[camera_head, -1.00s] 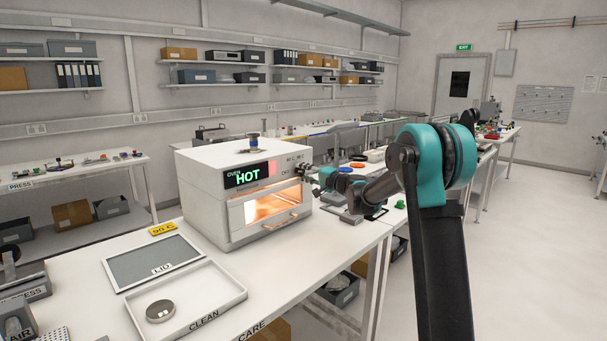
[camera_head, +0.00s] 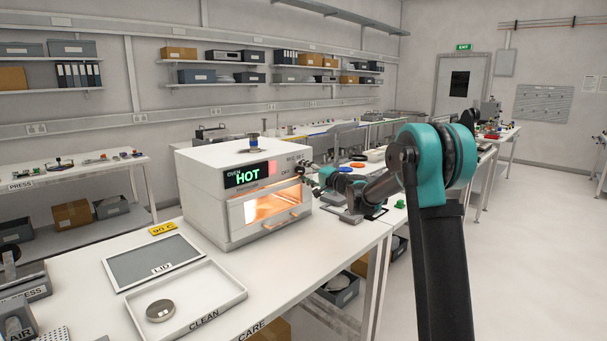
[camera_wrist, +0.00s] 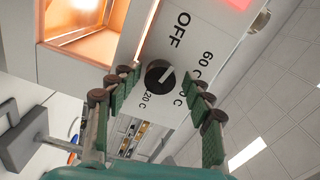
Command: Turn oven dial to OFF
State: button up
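The oven dial (camera_wrist: 159,75) is a round black knob with a white line, on the oven's pale front panel. In the wrist view the word OFF is printed above it, 60 C to its right, and other temperature marks lie below, partly covered by my fingers. The white line runs slantwise across the knob; which end is the pointer is unclear. My gripper (camera_wrist: 163,77) is open, its green fingers on either side of the dial with visible gaps. In the head view my gripper (camera_head: 308,172) is at the right of the oven (camera_head: 207,193), hiding the dial.
The oven's lit window (camera_head: 271,206) and handle (camera_head: 281,221) are beside the panel. Open floor lies to the right.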

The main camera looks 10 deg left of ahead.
jog(key=shift+d, duration=0.1)
jog(key=v, duration=0.7)
jog(key=shift+s+d, duration=0.3)
